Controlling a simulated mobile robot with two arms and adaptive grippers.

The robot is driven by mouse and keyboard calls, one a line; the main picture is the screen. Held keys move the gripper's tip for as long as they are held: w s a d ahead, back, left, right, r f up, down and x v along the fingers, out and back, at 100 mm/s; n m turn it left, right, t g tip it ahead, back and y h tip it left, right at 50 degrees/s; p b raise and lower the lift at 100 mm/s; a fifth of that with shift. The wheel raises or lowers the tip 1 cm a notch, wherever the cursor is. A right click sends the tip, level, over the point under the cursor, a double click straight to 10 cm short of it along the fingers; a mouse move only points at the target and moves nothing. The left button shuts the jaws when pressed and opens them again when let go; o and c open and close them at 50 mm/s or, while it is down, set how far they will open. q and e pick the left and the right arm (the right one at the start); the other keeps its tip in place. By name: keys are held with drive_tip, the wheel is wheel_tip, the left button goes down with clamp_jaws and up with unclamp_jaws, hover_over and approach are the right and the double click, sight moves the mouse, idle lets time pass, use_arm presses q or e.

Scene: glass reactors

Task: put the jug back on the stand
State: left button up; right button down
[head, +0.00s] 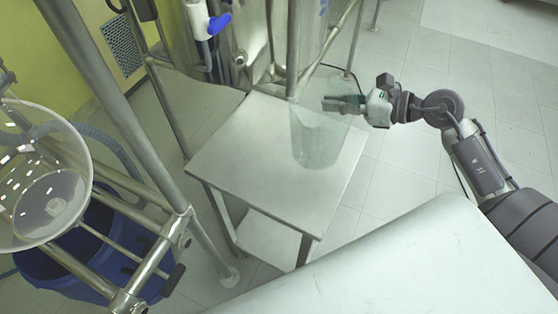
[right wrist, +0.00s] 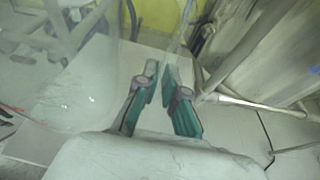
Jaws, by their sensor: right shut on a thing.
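A clear, see-through jug (head: 318,147) appears upright over the right part of the stand's top in the head view. The stand (head: 235,155) is a small metal table with a flat grey top and a lower shelf. I cannot tell whether the jug's base touches the top. My right gripper (head: 343,104) is shut on the jug at its upper right side. In the right wrist view the fingers (right wrist: 162,83) are close together, with the jug's faint clear wall (right wrist: 60,85) to their left. My left gripper is out of view.
Metal reactor pipes and a blue-handled valve (head: 219,23) stand behind the stand. A frame at left carries a clear perforated vessel (head: 75,150) above a blue barrel (head: 75,250). A pale surface (head: 400,265) fills the front right. The stand's left top is bare.

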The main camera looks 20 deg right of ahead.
drive_tip(key=shift+m+t+h, duration=0.3)
drive_tip(key=shift+t+h, duration=0.1)
drive_tip(key=w+a+f, duration=0.1)
drive_tip(key=w+f, duration=0.1)
drive_tip(key=w, duration=0.1)
drive_tip(key=w+f, duration=0.2)
drive_tip(key=w, duration=0.2)
drive_tip(key=w+a+f, duration=0.1)
drive_tip(key=w+f, duration=0.2)
drive_tip(key=shift+w+a, duration=0.3)
drive_tip(key=shift+f, duration=2)
drive_tip(key=c, duration=1.3)
unclamp_jaws()
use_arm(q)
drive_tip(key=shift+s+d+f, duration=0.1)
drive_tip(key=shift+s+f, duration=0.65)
use_arm(e)
drive_tip(key=shift+s, duration=0.1)
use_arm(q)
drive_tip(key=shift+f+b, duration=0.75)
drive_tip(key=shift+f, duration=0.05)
use_arm(e)
drive_tip(key=v, duration=1.2)
